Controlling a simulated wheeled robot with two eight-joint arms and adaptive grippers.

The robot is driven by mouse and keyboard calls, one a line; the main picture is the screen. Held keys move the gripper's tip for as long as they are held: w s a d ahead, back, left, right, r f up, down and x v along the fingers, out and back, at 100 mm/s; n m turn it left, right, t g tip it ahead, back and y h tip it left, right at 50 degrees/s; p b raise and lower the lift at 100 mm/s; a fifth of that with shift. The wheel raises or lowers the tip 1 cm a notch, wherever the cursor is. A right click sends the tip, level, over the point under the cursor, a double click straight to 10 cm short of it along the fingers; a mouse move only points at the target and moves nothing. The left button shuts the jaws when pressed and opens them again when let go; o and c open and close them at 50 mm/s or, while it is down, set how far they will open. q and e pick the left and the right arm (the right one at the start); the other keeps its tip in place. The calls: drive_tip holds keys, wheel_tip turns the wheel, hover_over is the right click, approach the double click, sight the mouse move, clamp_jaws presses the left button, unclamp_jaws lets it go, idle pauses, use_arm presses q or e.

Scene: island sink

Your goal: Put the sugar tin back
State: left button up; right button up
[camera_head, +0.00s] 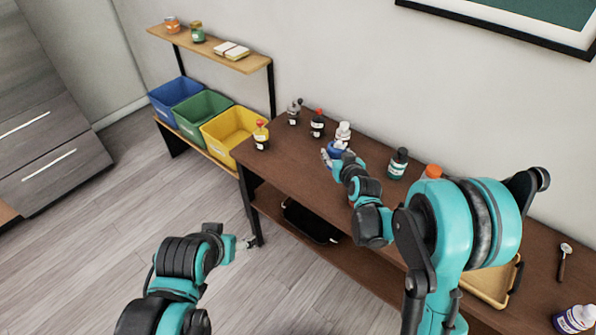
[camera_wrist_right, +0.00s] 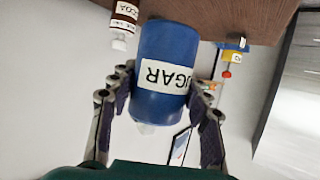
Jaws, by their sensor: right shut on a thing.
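The sugar tin (camera_wrist_right: 160,45) is blue with a white label reading SUGAR, upside down in the right wrist view. My right gripper (camera_wrist_right: 160,98) is shut on it, one finger on each side.
Bottles with red (camera_head: 317,122), white (camera_head: 343,131) and dark (camera_head: 398,163) tops stand on the table (camera_head: 290,160). A yellow bottle (camera_head: 261,135) is at its left end. Blue (camera_head: 174,91), green (camera_head: 203,112) and yellow (camera_head: 228,125) bins stand left, below a wooden shelf (camera_head: 205,45).

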drive_tip(key=w+a+f+b, duration=0.1)
drive_tip(key=a+f, duration=0.1)
drive_tip(key=w+a+f+b, duration=0.1)
drive_tip(key=w+a+f, duration=0.1)
drive_tip(key=a, duration=0.1)
drive_tip(key=w+a+f+b, duration=0.1)
drive_tip(key=w+a+f, duration=0.1)
drive_tip(key=a, duration=0.1)
drive_tip(key=shift+w+a, duration=0.1)
drive_tip(key=shift+w, duration=0.1)
wheel_tip(320, 180, down, 4)
drive_tip(key=shift+f+b, duration=0.1)
drive_tip(key=shift+b, duration=0.95)
drive_tip(key=shift+f, duration=0.1)
drive_tip(key=o, duration=1.2)
